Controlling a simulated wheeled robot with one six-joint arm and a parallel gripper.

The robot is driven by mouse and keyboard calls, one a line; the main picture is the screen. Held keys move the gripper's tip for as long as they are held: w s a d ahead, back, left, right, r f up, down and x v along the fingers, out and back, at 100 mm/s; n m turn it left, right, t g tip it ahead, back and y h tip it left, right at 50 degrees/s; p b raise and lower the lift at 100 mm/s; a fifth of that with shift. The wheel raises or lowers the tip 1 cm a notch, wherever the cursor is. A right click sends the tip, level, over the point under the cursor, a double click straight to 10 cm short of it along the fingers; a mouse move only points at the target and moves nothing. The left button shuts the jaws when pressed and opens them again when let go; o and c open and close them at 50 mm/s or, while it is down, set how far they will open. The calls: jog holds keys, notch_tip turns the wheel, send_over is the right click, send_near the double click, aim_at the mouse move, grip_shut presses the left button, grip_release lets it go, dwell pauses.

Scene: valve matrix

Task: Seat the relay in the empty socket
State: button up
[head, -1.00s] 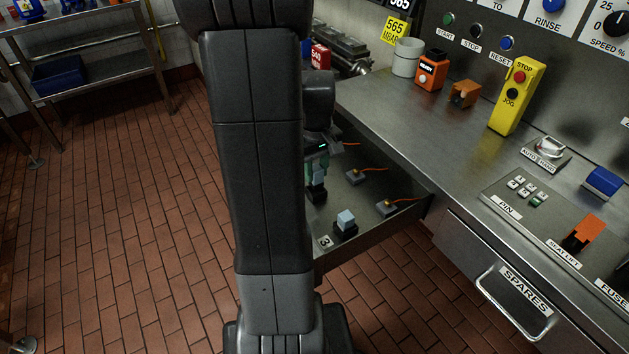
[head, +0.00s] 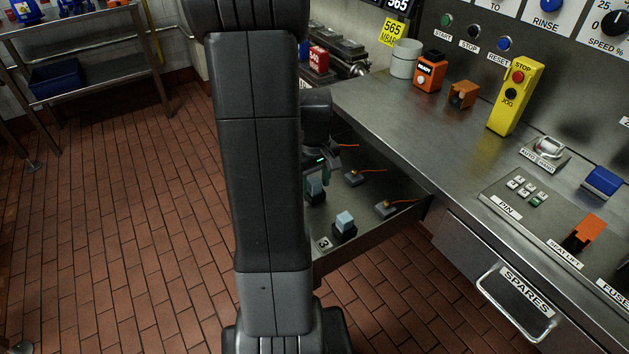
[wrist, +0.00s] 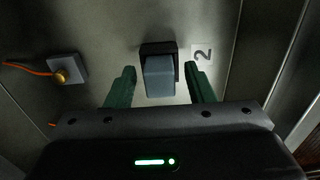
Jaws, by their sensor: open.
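My gripper (wrist: 160,80) is open in the wrist view, with its two green fingers apart. A grey-blue relay (wrist: 160,78) stands in a black socket (wrist: 158,48) beside the label 2, between and just beyond the fingertips. Another relay (head: 345,219) stands in a black socket (head: 345,231) beside the label 3. No empty socket is visible; the left part of the drawer is behind my arm.
The steel counter (head: 430,125) lies to the right, with a yellow STOP/JOG box (head: 516,95). A drawer marked SPARES (head: 515,295) is shut.

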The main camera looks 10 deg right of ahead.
aim_at(315, 180)
notch_tip(315, 180, up, 12)
jog(key=p, duration=0.2)
jog(key=shift+r, duration=0.15)
jog(key=shift+f+b, duration=0.65)
jog(key=shift+f, duration=3.6)
